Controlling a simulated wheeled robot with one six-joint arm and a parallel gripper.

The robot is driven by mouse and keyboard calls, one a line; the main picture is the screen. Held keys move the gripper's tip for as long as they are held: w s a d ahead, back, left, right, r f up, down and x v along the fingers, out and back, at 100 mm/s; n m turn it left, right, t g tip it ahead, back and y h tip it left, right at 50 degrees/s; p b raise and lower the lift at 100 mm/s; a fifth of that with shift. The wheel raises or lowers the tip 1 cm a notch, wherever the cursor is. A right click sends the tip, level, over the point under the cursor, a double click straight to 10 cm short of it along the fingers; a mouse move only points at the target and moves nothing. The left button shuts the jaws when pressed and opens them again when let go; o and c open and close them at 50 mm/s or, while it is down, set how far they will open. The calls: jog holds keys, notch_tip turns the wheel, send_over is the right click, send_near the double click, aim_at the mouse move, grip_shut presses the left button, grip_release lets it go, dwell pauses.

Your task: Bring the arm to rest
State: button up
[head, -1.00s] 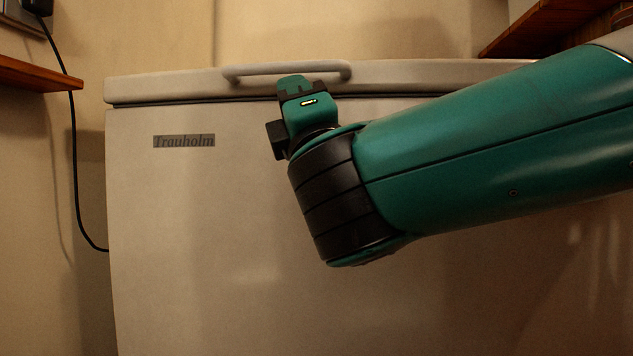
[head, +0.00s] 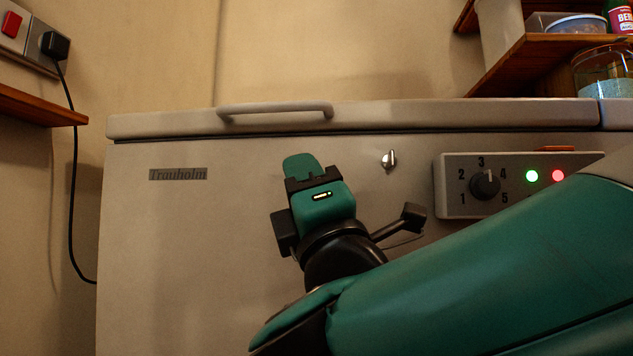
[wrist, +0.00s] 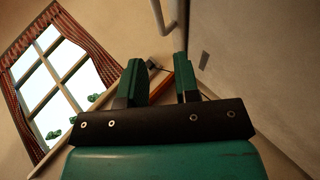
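My gripper (head: 302,168) is in front of the upper part of the white chest freezer (head: 180,240), below the lid handle (head: 275,110) and apart from it. In the wrist view my gripper (wrist: 158,72) has its two green fingers spread, with nothing between them. The freezer lid (head: 400,115) lies shut. My green forearm comes in from the lower right and hides part of the freezer front.
The freezer front bears a nameplate (head: 178,174), a key (head: 389,160) and a control panel (head: 460,208) with a dial and lights. Wooden shelves stand at left (head: 40,106) and upper right (head: 530,62). A black cable (head: 70,180) hangs at left. The wrist view shows a window (wrist: 60,80).

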dwell(0.4)
jog(key=w+d+r+m+g+h+p, duration=0.1)
jog(key=w+d+m+g+h+p, duration=0.1)
jog(key=w+d+m+h+p, duration=0.6)
jog(key=s+d+f+m+g+h+p, duration=0.1)
jog(key=d+f+m+g+p, duration=0.4)
jog(key=m+g+p, duration=0.35)
jog(key=s+d+r+m+g+y+p, duration=0.1)
jog(key=s+r+m+g+p, duration=0.1)
jog(key=s+g+p, duration=0.8)
jog(key=s+d+r+m+g+y+p, duration=0.15)
jog(key=s+g+p, duration=0.35)
jog(key=s, duration=1)
notch_tip(320, 180, up, 36)
jog(key=t+p, duration=0.1)
jog(key=p, duration=3.5)
jog(key=shift+w+a+f, duration=0.2)
jog(key=shift+w+a, duration=0.1)
jog(key=shift+a, duration=0.15)
